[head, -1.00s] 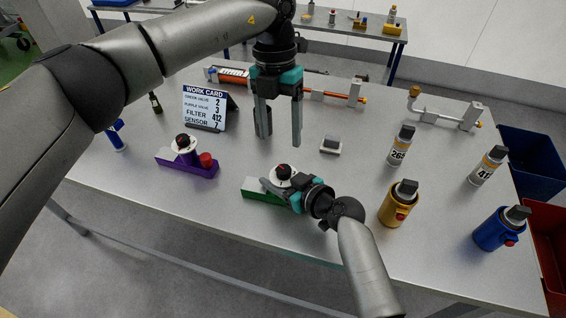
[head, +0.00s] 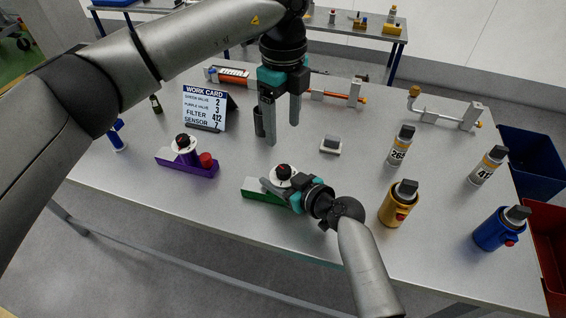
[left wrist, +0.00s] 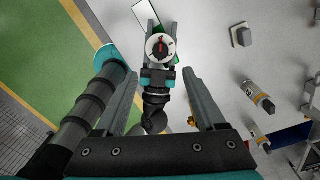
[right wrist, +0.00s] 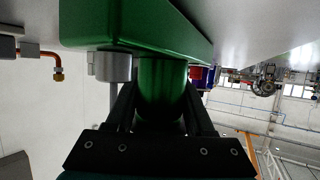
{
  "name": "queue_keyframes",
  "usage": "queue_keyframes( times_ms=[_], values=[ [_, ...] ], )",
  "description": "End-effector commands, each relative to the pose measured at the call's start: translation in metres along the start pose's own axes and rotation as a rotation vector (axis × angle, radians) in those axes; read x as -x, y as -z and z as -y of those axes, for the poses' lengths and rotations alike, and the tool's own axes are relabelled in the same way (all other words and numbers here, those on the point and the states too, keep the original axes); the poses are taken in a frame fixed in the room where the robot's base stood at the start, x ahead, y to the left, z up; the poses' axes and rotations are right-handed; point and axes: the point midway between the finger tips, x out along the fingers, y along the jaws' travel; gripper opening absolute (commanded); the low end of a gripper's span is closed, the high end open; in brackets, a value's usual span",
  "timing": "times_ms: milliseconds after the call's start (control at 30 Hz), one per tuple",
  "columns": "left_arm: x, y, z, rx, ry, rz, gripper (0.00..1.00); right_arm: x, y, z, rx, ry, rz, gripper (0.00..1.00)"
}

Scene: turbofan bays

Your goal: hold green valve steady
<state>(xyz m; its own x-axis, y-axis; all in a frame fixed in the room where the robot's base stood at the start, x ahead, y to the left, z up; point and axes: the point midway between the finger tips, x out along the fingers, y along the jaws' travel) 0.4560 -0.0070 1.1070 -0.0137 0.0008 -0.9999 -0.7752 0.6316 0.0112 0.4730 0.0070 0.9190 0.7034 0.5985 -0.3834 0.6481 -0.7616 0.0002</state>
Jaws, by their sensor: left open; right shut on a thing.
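The green valve (head: 262,193) lies near the front edge of the table, with a white dial and a dark red knob (head: 283,170) on top. My right gripper (head: 281,186) is shut on the green valve from the front right; the right wrist view shows its fingers on either side of a green round part (right wrist: 160,90). My left gripper (head: 281,125) is open and empty, above the table behind the valve. In the left wrist view the dial (left wrist: 160,46) shows between the open left fingers, with my right gripper beside it.
A purple valve (head: 187,163) stands to the left, the work card (head: 205,107) behind it. A small grey block (head: 331,145), labelled cans (head: 402,146), a yellow canister (head: 398,205) and a blue canister (head: 499,230) stand to the right. Bins stand beyond the right edge.

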Motion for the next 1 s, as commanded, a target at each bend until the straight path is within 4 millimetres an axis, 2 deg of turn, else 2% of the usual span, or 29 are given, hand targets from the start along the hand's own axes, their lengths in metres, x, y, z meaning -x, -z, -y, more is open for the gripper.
queue_keyframes(
  times_ms=[167,267,700,833,1000],
  values=[
    [0.0,0.0,0.0,0.074,0.006,0.007,0.72,0.0,0.002,0.0,0.0,-0.001,-0.004,0.0],
    [-0.007,0.0,0.0,0.084,0.006,0.007,0.72,0.0,0.002,0.0,0.0,-0.001,-0.004,0.0],
    [-0.089,0.0,0.0,0.082,0.004,0.006,0.72,0.0,0.002,0.0,0.0,-0.001,-0.004,0.0],
    [-0.107,-0.001,0.0,0.083,0.005,0.006,0.72,0.0,0.002,0.0,0.0,-0.001,-0.004,0.0],
    [-0.117,-0.001,0.001,0.081,0.006,0.008,0.72,0.0,0.002,0.0,0.0,-0.001,-0.004,0.0]
  ],
)
